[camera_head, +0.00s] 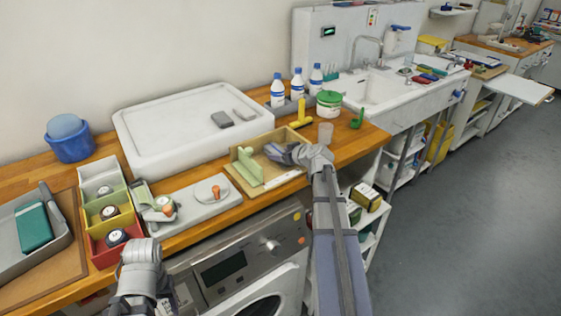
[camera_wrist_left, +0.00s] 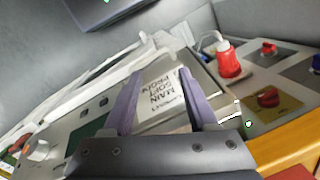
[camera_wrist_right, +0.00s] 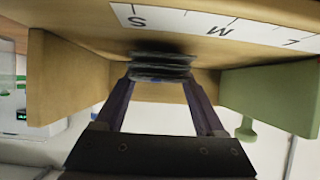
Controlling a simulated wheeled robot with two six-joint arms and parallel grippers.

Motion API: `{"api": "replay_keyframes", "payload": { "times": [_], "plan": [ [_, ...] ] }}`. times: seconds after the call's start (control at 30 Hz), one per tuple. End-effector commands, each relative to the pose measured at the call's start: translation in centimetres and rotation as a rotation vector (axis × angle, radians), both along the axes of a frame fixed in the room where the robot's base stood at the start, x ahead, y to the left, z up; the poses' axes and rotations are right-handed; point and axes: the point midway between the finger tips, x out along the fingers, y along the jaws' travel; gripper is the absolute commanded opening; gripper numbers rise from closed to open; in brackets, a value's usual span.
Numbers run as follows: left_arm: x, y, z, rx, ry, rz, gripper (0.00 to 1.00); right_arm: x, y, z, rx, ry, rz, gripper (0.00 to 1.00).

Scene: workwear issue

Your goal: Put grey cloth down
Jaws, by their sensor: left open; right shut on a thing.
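My right gripper (camera_head: 277,152) is at the wooden sizing box (camera_head: 240,177) on the counter. In the right wrist view its fingers (camera_wrist_right: 160,88) are shut on a dark grey folded cloth (camera_wrist_right: 160,68), close to the box's board with an S, M, L scale (camera_wrist_right: 215,27). Whether the cloth touches the box floor cannot be told. In the head view the cloth is largely hidden by the gripper. My left gripper (camera_wrist_left: 155,100) is open and empty, facing a panel with a printed label (camera_wrist_left: 163,100); in the head view its arm is low in front of the washing machine (camera_head: 225,270).
A green upright slider (camera_head: 247,165) stands in the box. A white basin tray (camera_head: 160,130) with grey pieces (camera_head: 222,119) lies behind. Coloured bins (camera_head: 102,185) stand left.

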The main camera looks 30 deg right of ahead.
Motion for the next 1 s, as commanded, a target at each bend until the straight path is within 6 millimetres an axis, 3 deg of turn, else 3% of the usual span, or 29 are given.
{"api": "replay_keyframes", "payload": {
  "times": [0.03, 0.43, 0.47, 0.7, 1.0],
  "plan": [
    [0.0, 0.0, -0.86, 0.0, 0.0, 0.0, 0.58, 0.0, 0.0, -0.85, 0.0, 0.0, 0.0, 0.17],
    [0.0, 0.0, -1.06, 0.0, 0.0, 0.0, 0.58, 0.0, 0.0, -1.05, 0.0, 0.0, 0.0, 0.17],
    [0.0, 0.0, -1.03, 0.0, 0.0, 0.0, 0.58, 0.0, 0.0, -1.02, 0.0, 0.0, 0.0, 0.73],
    [0.0, 0.0, -0.91, 0.0, 0.0, 0.0, 0.58, 0.0, 0.0, -0.9, 0.0, 0.0, 0.0, 1.0],
    [0.0, 0.0, -0.56, 0.0, 0.0, 0.0, 0.58, -0.01, 0.0, -0.55, 0.0, 0.0, 0.0, 1.0]
  ]
}}
